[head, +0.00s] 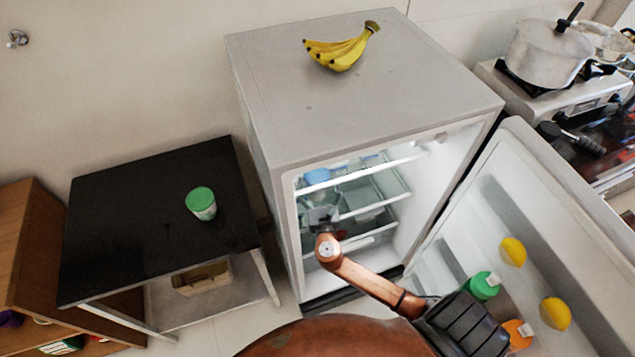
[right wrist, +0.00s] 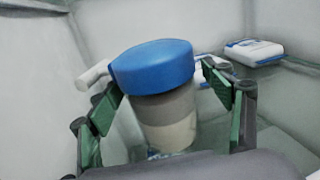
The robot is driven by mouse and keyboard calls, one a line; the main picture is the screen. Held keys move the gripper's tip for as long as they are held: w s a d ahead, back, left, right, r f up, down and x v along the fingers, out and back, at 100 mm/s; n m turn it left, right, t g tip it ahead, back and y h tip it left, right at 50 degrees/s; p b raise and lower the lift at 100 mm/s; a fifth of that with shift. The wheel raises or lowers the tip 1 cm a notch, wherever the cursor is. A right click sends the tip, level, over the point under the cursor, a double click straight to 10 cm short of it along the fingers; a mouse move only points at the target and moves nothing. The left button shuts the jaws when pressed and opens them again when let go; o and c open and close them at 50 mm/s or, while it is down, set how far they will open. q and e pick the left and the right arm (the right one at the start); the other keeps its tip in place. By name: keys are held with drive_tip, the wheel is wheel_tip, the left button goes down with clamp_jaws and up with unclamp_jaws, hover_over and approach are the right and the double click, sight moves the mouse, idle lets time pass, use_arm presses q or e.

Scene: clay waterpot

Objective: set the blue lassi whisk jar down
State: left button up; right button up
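The blue lassi whisk jar (right wrist: 165,115) has a wide blue lid and a grey-beige body, and is slightly tilted in the right wrist view. My right gripper (right wrist: 160,78) has its green-padded fingers on either side of it, close against the lid's edges. In the head view my right gripper (head: 322,215) is inside the open fridge (head: 262,130), at the shelves. A blue lid (head: 318,176) shows just beyond it. The jar's underside is partly hidden, so I cannot tell whether it touches a shelf. My left gripper is not in view.
The fridge door (head: 510,225) stands open at right, with lemons and bottles in it. Inside the fridge a blue-and-white pack (right wrist: 254,52) lies behind right of the jar. Bananas (head: 342,52) lie on the fridge top.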

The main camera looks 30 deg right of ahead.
drive_tip(key=shift+r, duration=0.2)
drive_tip(key=p+v, duration=0.1)
drive_tip(key=v, duration=1.1)
drive_tip(key=shift+p, duration=0.35)
